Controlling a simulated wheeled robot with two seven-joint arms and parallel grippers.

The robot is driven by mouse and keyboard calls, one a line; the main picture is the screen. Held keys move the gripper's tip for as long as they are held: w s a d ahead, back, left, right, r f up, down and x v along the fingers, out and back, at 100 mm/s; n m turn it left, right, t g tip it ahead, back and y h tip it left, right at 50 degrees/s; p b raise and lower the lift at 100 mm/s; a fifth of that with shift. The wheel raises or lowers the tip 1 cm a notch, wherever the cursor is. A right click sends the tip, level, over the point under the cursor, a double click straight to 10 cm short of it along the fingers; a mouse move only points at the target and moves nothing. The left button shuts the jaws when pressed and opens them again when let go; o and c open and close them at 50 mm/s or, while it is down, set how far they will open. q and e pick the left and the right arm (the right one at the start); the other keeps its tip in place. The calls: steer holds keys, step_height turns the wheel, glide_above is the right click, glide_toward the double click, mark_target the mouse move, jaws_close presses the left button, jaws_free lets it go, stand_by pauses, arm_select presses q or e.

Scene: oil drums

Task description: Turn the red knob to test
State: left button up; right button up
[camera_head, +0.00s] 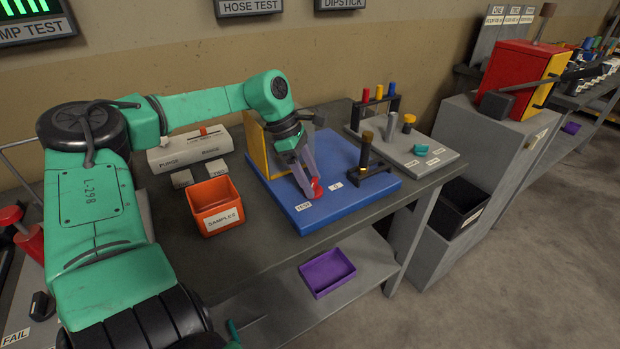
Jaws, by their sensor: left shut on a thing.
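The red knob (317,189) sits on the blue board (352,202) on the grey table. It lies between a white label that seems to read TEST (303,206) and a smaller white label (336,184) to its right. My left gripper (312,186) points down at the knob and is shut on it; the fingers partly hide it. The knob's exact pointing direction is hard to tell. My right gripper is not in view.
An orange SAMPLES bin (217,207) stands left of the board. A black stand (370,165) rises on the board's right. A grey panel with pegs (405,150) lies behind. A purple tray (327,271) is on the lower shelf.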

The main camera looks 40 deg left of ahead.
arm_select(q)
steer(key=o, duration=1.4)
steer(key=v, duration=1.4)
steer(key=shift+a+r, duration=0.1)
steer(key=shift+r, duration=0.2)
